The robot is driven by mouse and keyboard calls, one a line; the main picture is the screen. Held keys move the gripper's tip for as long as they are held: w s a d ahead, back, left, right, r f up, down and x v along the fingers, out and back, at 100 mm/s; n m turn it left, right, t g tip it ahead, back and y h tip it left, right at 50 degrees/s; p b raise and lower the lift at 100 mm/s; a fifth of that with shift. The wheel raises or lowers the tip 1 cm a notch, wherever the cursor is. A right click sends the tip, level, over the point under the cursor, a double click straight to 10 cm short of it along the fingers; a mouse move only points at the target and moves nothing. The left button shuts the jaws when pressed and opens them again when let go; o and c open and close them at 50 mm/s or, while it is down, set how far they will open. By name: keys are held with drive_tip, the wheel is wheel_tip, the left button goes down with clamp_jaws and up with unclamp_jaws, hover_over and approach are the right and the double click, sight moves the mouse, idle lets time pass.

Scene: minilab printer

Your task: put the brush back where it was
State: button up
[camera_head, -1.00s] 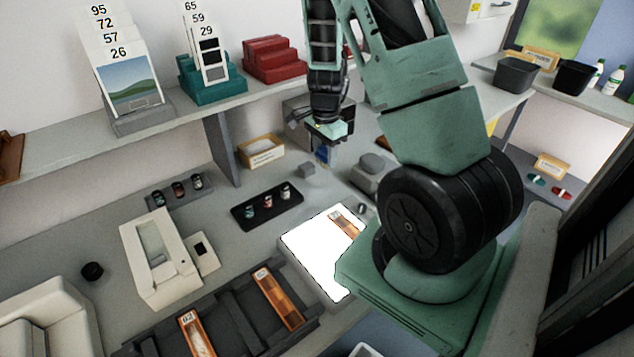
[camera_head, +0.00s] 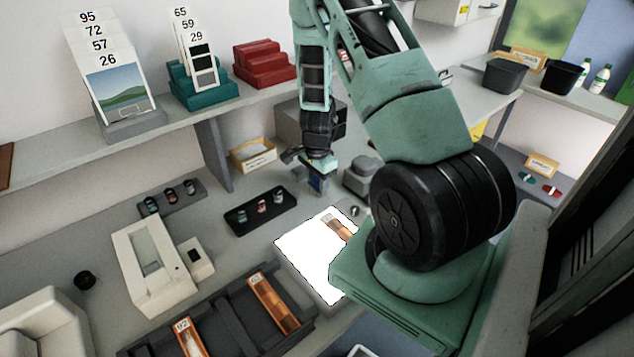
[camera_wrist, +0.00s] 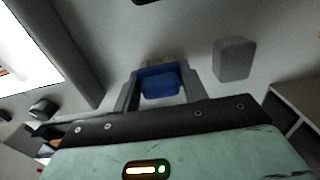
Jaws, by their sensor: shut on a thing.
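My gripper (camera_head: 317,188) is shut on the blue brush and points down, close above the grey bench, left of a grey device. The brush (camera_head: 314,184) shows as a small blue piece between the fingers. In the wrist view my gripper (camera_wrist: 160,78) has a finger on each side of the brush (camera_wrist: 160,85); a tan strip shows at its far edge. I cannot tell whether the brush touches the bench. A small grey block (camera_wrist: 233,60) stands to the right of the fingers in the wrist view, apart from them.
A lit white light panel (camera_head: 312,262) with an orange strip lies in front of my gripper. A black tray (camera_head: 240,216) with small bottles is to the left. A labelled tan box (camera_head: 253,157) and the grey device (camera_head: 360,180) stand nearby.

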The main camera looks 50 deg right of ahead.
sight(316, 179)
drive_tip(key=o, duration=0.9)
drive_tip(key=shift+f, duration=0.1)
wheel_tip(316, 179, up, 12)
drive_tip(key=shift+a+r, duration=0.1)
drive_tip(key=shift+r, duration=0.1)
drive_tip(key=a+r+n+y, duration=0.1)
drive_tip(key=a+r+n, duration=0.3)
drive_tip(key=a, duration=0.5)
drive_tip(key=a+r+n, duration=0.1)
drive_tip(key=a+n, duration=0.4)
drive_tip(key=a, duration=0.4)
drive_tip(key=a+r+n+y, duration=0.1)
drive_tip(key=a+r+n, duration=0.3)
drive_tip(key=a, duration=0.6)
drive_tip(key=s+a+r+n, duration=0.1)
drive_tip(key=s+a+n, duration=0.3)
drive_tip(key=s+n, duration=0.1)
drive_tip(key=s+a+r+n+h, duration=0.1)
drive_tip(key=s+a+n, duration=0.3)
drive_tip(key=s+n, duration=0.1)
drive_tip(key=s+a+r+n, duration=0.2)
drive_tip(key=s+a+n, duration=0.2)
drive_tip(key=s, duration=0.3)
drive_tip(key=shift+s+a+n, duration=0.1)
drive_tip(key=shift+a+n, duration=0.1)
drive_tip(key=shift+n, duration=0.6)
